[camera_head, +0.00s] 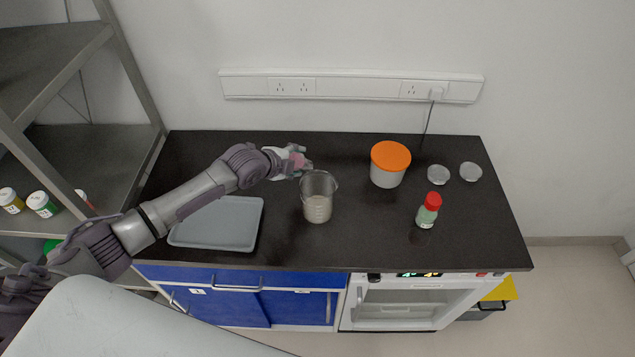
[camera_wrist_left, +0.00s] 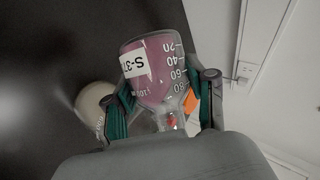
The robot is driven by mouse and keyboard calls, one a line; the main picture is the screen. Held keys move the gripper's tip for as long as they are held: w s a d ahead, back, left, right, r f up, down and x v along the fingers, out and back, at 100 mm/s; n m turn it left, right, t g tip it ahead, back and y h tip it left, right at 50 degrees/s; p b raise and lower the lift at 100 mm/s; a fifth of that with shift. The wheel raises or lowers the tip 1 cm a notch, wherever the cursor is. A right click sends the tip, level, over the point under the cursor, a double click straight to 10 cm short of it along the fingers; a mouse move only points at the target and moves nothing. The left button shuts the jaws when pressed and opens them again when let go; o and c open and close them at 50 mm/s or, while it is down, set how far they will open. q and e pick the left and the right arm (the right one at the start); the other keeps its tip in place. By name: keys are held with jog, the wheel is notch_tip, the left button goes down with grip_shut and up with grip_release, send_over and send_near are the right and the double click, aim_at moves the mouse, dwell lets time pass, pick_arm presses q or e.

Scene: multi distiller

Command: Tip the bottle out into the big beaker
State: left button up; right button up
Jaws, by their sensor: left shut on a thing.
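My left gripper (camera_head: 291,162) is shut on a clear marked bottle with pink contents and a white label (camera_wrist_left: 135,64). The big clear beaker (camera_head: 318,195) stands upright on the dark worktop, with pale contents low inside. The gripper and bottle are just behind and left of its rim in the head view. A pale round vessel, likely this beaker (camera_wrist_left: 94,108), shows left of the fingers.
A grey tray (camera_head: 240,226) lies left of the beaker, under my arm. To the right stand an orange-lidded tub (camera_head: 388,165), a red-capped bottle (camera_head: 428,211) and two small clear dishes (camera_head: 438,174). The front middle of the worktop is clear.

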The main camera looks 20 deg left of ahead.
pick_arm(q)
jog(key=shift+d+r, duration=0.1)
jog(key=shift+r, duration=0.05)
jog(key=shift+w, duration=0.15)
jog(key=shift+s+r+m, duration=0.2)
jog(key=shift+m, duration=0.1)
jog(key=shift+d+y, duration=0.1)
jog(key=shift+y, duration=0.2)
jog(key=shift+w+t, duration=0.1)
jog(key=shift+t, duration=0.2)
jog(key=shift+r, duration=0.1)
jog(key=shift+s+d+r+y+b, duration=0.1)
jog(key=shift+s+y+b, duration=0.2)
jog(key=shift+b, duration=0.1)
jog(key=shift+d+m, duration=0.15)
jog(key=shift+m, duration=0.15)
jog(key=shift+w, duration=0.15)
